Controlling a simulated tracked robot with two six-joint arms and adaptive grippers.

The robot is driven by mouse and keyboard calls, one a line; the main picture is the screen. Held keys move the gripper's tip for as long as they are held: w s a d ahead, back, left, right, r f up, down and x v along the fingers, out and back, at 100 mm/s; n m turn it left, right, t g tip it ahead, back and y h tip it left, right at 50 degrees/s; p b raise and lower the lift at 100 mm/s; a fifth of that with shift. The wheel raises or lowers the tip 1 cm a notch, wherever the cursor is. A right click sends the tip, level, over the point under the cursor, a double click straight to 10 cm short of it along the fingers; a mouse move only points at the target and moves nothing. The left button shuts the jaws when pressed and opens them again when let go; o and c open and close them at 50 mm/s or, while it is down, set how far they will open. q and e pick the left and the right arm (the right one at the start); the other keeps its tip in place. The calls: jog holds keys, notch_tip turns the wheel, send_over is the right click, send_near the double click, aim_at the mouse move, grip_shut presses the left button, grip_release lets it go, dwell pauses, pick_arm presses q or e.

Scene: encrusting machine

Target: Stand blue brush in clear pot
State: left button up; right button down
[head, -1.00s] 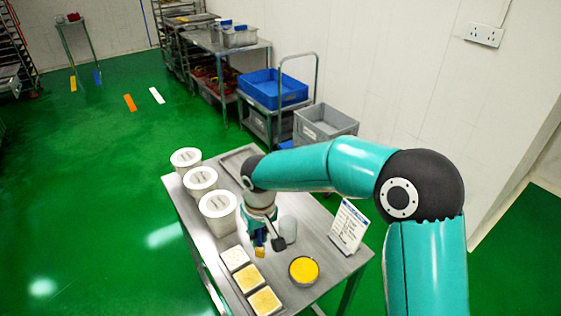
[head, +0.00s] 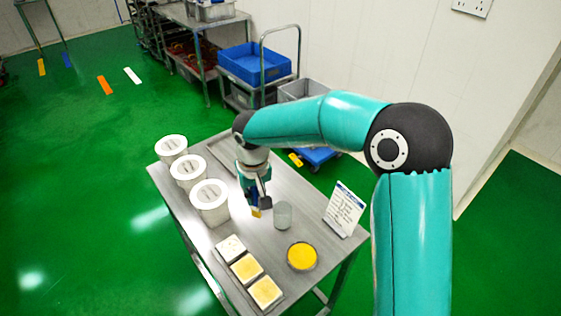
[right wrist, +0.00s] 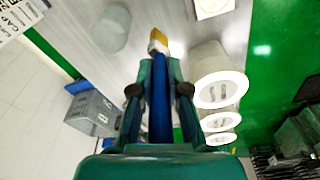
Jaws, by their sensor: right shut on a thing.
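The blue brush (right wrist: 160,108) has a blue handle and yellow bristles. My right gripper (head: 258,196) is shut on its handle, and the bristle end points down and away from the gripper. In the head view the brush tip (head: 256,212) shows just below the fingers. The clear pot (head: 283,215) stands upright on the steel table, a little right of the brush and apart from it. The pot also shows at the upper left of the right wrist view (right wrist: 107,28). My left gripper is in neither view.
White lidded tubs (head: 209,203) stand in a row along the table's left side. Several square blocks (head: 247,268), a dish of yellow stuff (head: 302,256) and a sign card (head: 344,209) stand nearer. The steel table (head: 262,233) is bare around the pot.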

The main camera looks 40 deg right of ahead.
jog(key=s+d+r+m+p, duration=0.1)
jog(key=d+r+m+p, duration=0.1)
jog(key=d+r+m, duration=0.5)
notch_tip(320, 180, down, 13)
jog(key=n+b, duration=0.1)
jog(key=b, duration=0.8)
jog(key=shift+d+n+h+b, duration=0.3)
jog(key=shift+d+n+h, duration=0.1)
jog(key=shift+r, duration=0.1)
jog(key=c, duration=1.1)
grip_release()
jog(key=r, duration=0.4)
jog(key=s+r, duration=0.1)
jog(key=r, duration=0.3)
jog(key=a+r, duration=0.1)
jog(key=r, duration=0.3)
jog(key=shift+s, duration=0.15)
jog(key=shift+f, duration=0.1)
